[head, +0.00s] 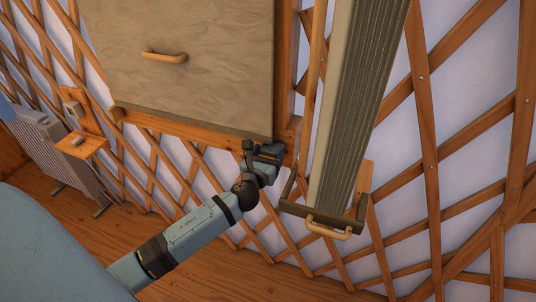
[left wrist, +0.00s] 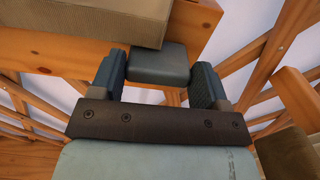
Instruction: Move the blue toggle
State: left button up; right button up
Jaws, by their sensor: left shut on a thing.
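The blue toggle (left wrist: 160,63) is a small blue-grey block under the wooden beam in the left wrist view. My left gripper (left wrist: 158,82) has a finger on each side of it and is shut on it. In the head view my left gripper (head: 264,157) is at the lower right corner of the cabinet, just below its wooden frame. There I cannot clearly tell the toggle from the dark fingers. My right gripper is not in view.
A pale cabinet front (head: 190,75) with a wooden handle (head: 164,57) is above my left arm. A long ribbed panel (head: 352,120) with a lower handle (head: 328,229) hangs close right of the gripper. A grey radiator (head: 58,150) and small shelf (head: 80,143) stand left.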

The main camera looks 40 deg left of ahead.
pick_arm(q)
jog(key=n, duration=0.2)
jog(key=f+n+b, duration=0.1)
jog(key=n, duration=0.1)
jog(key=shift+w+d+f+n+b, duration=0.1)
jog(key=shift+d+f+n+b, duration=0.3)
jog(key=shift+n, duration=1.75)
jog(key=shift+d+f+n+b, duration=0.15)
jog(key=shift+n+b, duration=0.55)
jog(key=shift+n, duration=1.5)
jog(key=shift+w+d+f+n+b, duration=0.1)
jog(key=shift+f+n+b, duration=0.35)
jog(key=shift+n, duration=1.7)
jog(key=shift+r, duration=0.15)
jog(key=o, duration=0.9)
jog(key=shift+o, duration=0.2)
jog(key=shift+s, duration=0.15)
